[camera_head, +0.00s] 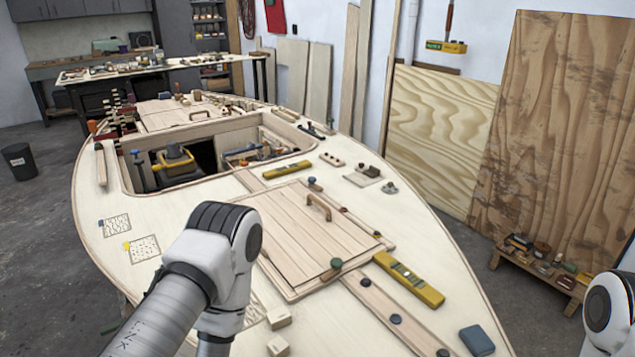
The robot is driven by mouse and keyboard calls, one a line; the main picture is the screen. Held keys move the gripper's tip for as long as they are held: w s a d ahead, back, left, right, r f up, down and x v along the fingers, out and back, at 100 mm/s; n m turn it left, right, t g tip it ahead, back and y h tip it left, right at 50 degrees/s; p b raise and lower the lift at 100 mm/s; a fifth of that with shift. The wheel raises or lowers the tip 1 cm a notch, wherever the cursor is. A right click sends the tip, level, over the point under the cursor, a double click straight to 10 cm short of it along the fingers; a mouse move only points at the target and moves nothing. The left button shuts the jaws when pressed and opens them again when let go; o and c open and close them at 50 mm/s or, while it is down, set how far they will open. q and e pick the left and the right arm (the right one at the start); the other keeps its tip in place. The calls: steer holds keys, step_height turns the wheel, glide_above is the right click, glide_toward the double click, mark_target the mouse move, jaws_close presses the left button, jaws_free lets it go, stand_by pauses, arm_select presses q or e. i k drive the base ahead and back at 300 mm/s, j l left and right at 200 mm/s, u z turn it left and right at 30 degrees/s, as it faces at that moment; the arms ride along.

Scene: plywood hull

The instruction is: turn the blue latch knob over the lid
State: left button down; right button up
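The planked wooden lid (285,240) lies in the pale plywood deck in the middle of the head view, with a wooden bow handle (320,206) near its far right part. A small blue knob (314,182) stands at the lid's far edge. A small wooden piece shows under it, but its direction is too small to tell. A green knob (336,263) sits at the lid's near right edge on a wooden bar that reaches onto the lid. My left arm crosses the near left of the lid; its gripper is out of view. My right arm shows only at the right edge, its gripper out of view.
A yellow level (408,278) lies right of the lid, and another yellow level (287,169) lies beyond it. An open hatch (205,180) holds tools at the back left. Light blocks (279,317) and a blue-grey block (477,340) lie on the near deck.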

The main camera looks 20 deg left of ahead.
mark_target(312, 180)
steer(key=k+l+z, duration=0.1)
steer(key=l, duration=0.25)
steer(key=l+z, duration=0.25)
steer(key=z, duration=0.25)
steer(key=l+z, duration=0.3)
steer(key=z, duration=0.15)
steer(key=i+l+z, duration=0.1)
steer(key=l+z, duration=0.15)
steer(key=z, duration=0.25)
steer(key=i+l+z, duration=0.1)
steer(key=z, duration=0.35)
steer(key=i+l+z, duration=0.2)
steer(key=i, duration=0.35)
steer(key=i+j+u, duration=0.2)
steer(key=i+u, duration=0.8)
steer(key=i+l+u, duration=0.15)
steer(key=i+u, duration=0.35)
steer(key=i+j+u, duration=0.15)
steer(key=i+u, duration=0.65)
steer(key=i, duration=0.2)
steer(key=i+l+u, duration=0.15)
steer(key=i+u, duration=0.65)
steer(key=i+l+u, duration=0.1)
steer(key=i+u, duration=0.15)
steer(key=u, duration=0.2)
steer(key=i+l+u, duration=0.2)
steer(key=i+u, duration=0.15)
steer(key=u, duration=0.15)
